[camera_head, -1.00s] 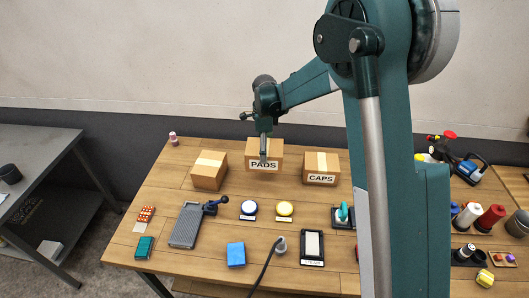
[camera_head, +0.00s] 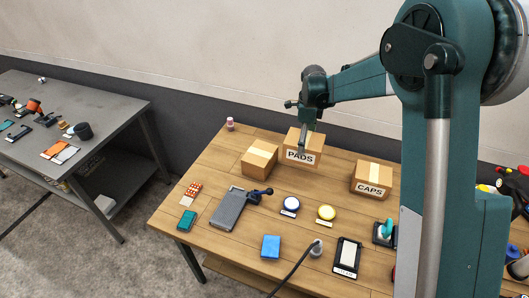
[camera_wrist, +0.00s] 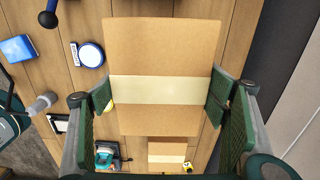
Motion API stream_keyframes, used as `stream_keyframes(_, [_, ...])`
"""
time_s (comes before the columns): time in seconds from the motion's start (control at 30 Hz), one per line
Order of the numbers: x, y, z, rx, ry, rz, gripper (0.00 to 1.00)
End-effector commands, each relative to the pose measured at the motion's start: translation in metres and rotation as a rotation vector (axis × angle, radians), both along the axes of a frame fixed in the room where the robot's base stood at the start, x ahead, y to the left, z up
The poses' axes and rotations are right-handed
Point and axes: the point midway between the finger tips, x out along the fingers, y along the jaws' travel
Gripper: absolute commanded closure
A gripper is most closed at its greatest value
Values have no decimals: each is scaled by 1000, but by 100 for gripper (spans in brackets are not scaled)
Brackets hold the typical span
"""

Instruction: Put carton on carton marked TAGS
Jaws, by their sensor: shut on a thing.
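A tan carton labelled PADS (camera_head: 303,147) is in my gripper (camera_head: 304,142), at the back of the wooden table. In the wrist view, the green finger pads of my gripper (camera_wrist: 165,100) flank this carton (camera_wrist: 160,45), with its pale tape strip between them. It appears raised above the table. A carton with no readable label (camera_head: 259,158) stands to its left. A carton labelled CAPS (camera_head: 370,181) stands to its right and also shows, much smaller, in the wrist view (camera_wrist: 167,152). No TAGS marking is readable in any view.
A pink-capped item (camera_head: 230,124) stands at the back left. A grey table (camera_head: 110,105) is further left.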

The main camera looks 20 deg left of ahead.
Motion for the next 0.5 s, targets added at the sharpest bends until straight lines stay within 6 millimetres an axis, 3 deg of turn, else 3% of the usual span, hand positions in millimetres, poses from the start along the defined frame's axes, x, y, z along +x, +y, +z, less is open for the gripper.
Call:
stream_keyframes(0.3, [-9, 104, 43, 0, 0, -10, 45])
stream_keyframes(0.5, [-20, 159, 65, 0, 0, -19, 45])
